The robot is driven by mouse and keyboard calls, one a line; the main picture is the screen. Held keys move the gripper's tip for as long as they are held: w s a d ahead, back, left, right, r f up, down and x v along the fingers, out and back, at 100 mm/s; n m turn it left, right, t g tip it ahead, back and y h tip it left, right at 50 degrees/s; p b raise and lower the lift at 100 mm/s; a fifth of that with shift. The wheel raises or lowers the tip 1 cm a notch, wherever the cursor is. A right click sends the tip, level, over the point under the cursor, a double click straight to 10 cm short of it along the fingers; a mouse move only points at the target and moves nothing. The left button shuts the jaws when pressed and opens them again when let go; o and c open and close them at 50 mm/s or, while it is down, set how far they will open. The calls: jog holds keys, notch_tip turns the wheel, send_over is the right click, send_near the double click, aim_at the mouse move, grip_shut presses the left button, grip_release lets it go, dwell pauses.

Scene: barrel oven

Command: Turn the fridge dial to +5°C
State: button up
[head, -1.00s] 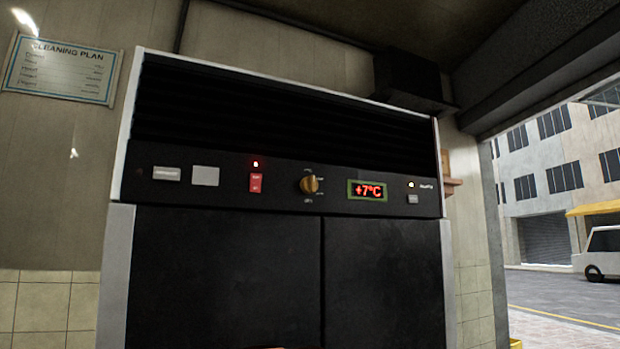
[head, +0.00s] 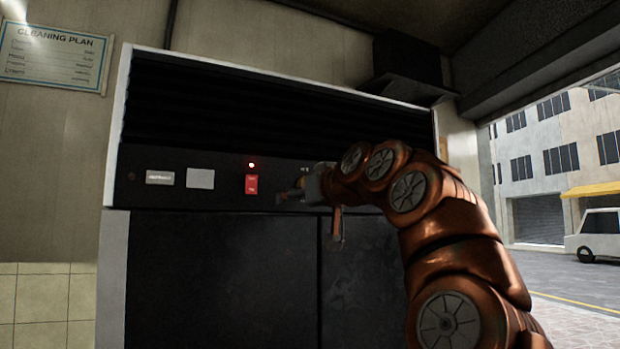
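The fridge (head: 215,275) is dark with pale side edges and has a black control panel (head: 222,180) across its upper part. My gripper (head: 290,190) is in front of the panel, just right of the red switch (head: 251,184), in the area of the dial. The gripper and wrist hide the dial almost wholly, so I cannot tell its angle or whether the fingers touch it. The gripper is small and dark here, and its opening is unclear. My orange arm also covers the temperature display, so no reading shows.
A small red light (head: 251,165) glows above the switch. Two pale panel plates (head: 200,178) lie to its left. A cleaning plan sign (head: 55,56) hangs on the left wall. A street with a white van (head: 600,234) lies open at right.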

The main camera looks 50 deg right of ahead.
jog(key=s+d+r+m+h, duration=0.1)
jog(key=s+d+r+h, duration=0.1)
jog(key=s+d+r, duration=0.15)
jog(key=shift+t, duration=0.3)
jog(key=p+x, duration=0.1)
jog(key=x, duration=0.1)
jog(key=p+x, duration=0.1)
jog(key=x, duration=0.2)
jog(key=p+x, duration=0.2)
jog(key=x, duration=0.1)
jog(key=shift+d+r, duration=0.3)
jog(key=shift+d, duration=0.1)
jog(key=c, duration=1.2)
jog(key=shift+o, duration=0.2)
